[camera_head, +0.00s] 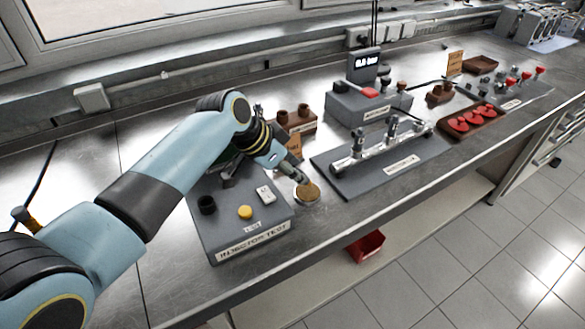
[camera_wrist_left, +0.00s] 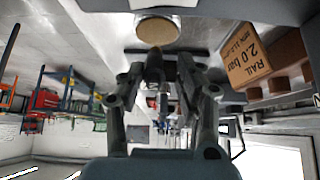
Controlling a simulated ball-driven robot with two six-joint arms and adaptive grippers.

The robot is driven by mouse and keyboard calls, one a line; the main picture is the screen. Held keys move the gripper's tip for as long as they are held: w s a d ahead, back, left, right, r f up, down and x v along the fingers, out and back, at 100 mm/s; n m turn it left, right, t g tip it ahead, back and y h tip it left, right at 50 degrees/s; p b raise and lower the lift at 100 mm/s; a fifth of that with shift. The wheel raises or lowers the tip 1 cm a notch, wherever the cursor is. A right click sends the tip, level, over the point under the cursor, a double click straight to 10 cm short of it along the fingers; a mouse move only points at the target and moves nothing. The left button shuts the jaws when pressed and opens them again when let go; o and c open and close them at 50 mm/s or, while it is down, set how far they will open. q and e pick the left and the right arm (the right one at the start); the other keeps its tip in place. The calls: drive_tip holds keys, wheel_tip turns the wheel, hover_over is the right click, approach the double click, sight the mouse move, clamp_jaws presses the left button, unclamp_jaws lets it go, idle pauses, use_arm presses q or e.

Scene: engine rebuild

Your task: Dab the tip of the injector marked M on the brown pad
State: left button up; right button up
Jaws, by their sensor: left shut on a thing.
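The brown pad (camera_head: 308,191) is a round disc in a small metal dish on the bench, just right of the injector test box (camera_head: 245,218). In the left wrist view the pad (camera_wrist_left: 157,31) shows at the top, straight beyond the fingertips. My left gripper (camera_head: 291,174) is beside and just above the pad, shut on a dark injector (camera_wrist_left: 155,68). The injector points towards the pad; I cannot tell whether its tip touches. No mark on it is readable. My right gripper is not in view.
A rail fixture (camera_head: 385,150) on a dark plate stands right of the pad. A wooden block (camera_head: 300,122) with brown cups and a "RAIL 2.0 bar" card (camera_wrist_left: 262,58) stand behind. A grey pressure box (camera_head: 368,100) and a tray with red parts (camera_head: 472,120) lie further right. The front bench edge is near.

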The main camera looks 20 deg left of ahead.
use_arm(q)
wheel_tip(320, 180, up, 3)
drive_tip(key=shift+f+p, duration=0.1)
drive_tip(key=shift+p, duration=0.6)
drive_tip(key=shift+r, duration=1.05)
drive_tip(key=shift+f, duration=0.1)
